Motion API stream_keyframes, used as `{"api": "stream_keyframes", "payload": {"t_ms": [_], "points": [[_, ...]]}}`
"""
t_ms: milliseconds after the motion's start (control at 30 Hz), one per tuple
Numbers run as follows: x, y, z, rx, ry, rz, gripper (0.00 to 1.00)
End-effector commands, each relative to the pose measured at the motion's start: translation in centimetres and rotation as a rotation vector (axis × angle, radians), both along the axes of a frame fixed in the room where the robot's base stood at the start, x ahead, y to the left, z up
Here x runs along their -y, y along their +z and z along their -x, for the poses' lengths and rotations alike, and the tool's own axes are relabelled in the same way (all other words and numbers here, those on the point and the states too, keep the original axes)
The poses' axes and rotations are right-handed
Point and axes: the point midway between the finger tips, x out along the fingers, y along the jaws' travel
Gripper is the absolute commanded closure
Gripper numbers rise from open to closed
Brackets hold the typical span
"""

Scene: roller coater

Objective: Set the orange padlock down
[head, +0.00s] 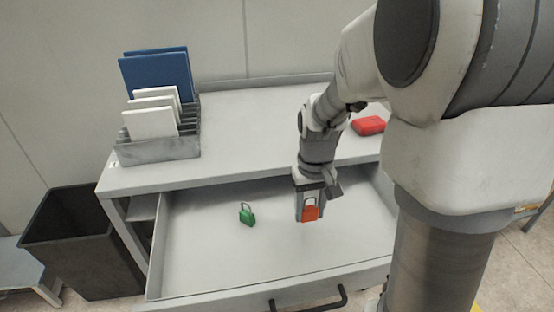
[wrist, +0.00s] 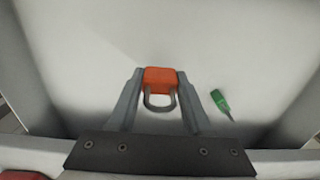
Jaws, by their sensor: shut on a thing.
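The orange padlock (head: 310,213) is held between the fingers of my gripper (head: 309,204), over the open drawer (head: 200,260). In the wrist view the padlock (wrist: 160,80) sits between the two fingertips of my gripper (wrist: 160,84), with its grey shackle toward the palm. My gripper is shut on it. I cannot tell whether the padlock touches the drawer floor.
A red case (head: 368,125) and a grey rack (head: 160,149) with panels stand on the worktop. A dark bin (head: 85,245) stands left. The drawer floor is otherwise clear.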

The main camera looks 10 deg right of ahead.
Motion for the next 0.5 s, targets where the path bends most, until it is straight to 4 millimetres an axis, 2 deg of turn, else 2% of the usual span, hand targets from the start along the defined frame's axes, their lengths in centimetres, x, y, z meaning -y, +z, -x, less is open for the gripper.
{"api": "stream_keyframes", "payload": {"t_ms": [33,200,333,500], "points": [[0.3,-1.0,-1.0,-0.002,-0.002,0.001,1.0],[1.0,-2.4,-3.6,-0.001,-0.001,0.0,1.0],[1.3,-3.0,-4.6,0.0,-0.002,0.0,1.0],[1.4,-4.0,-4.8,0.0,-0.001,0.0,1.0]]}}
